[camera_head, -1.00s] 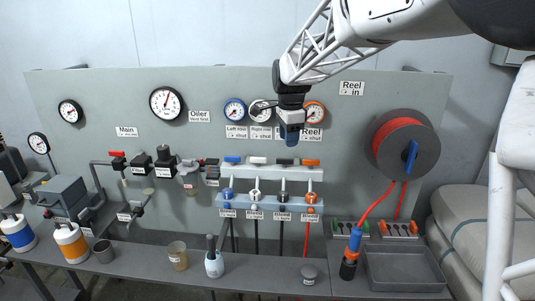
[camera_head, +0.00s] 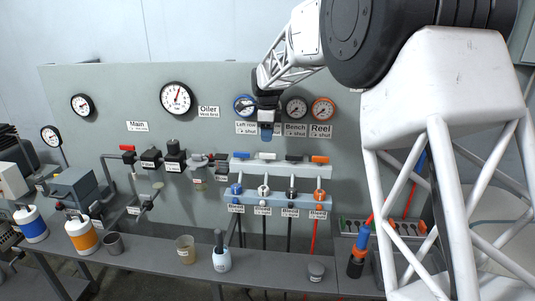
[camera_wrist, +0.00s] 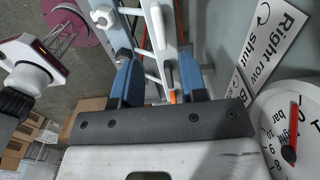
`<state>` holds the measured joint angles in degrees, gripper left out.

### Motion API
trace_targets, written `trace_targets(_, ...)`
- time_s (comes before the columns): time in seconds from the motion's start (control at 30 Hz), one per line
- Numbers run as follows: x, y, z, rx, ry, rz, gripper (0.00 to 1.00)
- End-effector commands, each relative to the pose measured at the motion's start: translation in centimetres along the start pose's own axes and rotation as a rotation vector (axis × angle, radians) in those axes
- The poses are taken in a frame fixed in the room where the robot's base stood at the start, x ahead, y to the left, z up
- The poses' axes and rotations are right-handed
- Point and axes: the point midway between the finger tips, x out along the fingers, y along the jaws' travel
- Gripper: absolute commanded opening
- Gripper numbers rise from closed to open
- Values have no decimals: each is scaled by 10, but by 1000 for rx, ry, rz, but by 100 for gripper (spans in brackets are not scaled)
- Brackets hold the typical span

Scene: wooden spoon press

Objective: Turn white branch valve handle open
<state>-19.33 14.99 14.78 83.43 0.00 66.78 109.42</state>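The white branch valve handle (camera_head: 264,156) lies along the top of the light manifold bar (camera_head: 282,168), between a blue handle (camera_head: 238,155) on its left and a black handle (camera_head: 293,158) on its right. My gripper (camera_head: 267,137) hangs just above the white handle in the head view, apart from it. In the wrist view its two blue fingers (camera_wrist: 157,65) are spread with nothing between them. The white handle appears beyond the fingertips in the wrist view (camera_wrist: 158,27). An orange handle (camera_head: 320,159) is at the bar's right end.
Round gauges (camera_head: 296,107) line the panel above the bar, close behind my gripper; one fills the right of the wrist view (camera_wrist: 290,130). Hose couplings (camera_head: 264,191) sit on a lower bar. A bench (camera_head: 150,255) with bottles and cups runs below.

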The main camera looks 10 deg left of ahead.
Motion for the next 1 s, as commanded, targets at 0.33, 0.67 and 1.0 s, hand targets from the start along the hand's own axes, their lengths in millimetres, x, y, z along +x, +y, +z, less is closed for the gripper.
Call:
trace_targets(0.33, 10, 0, 0, -1, 0, 1, 39)
trace_targets(0.67, 48, 0, 0, -1, 1, 3, 39)
trace_targets(1.0, 76, 0, 0, -1, 0, 0, 39)
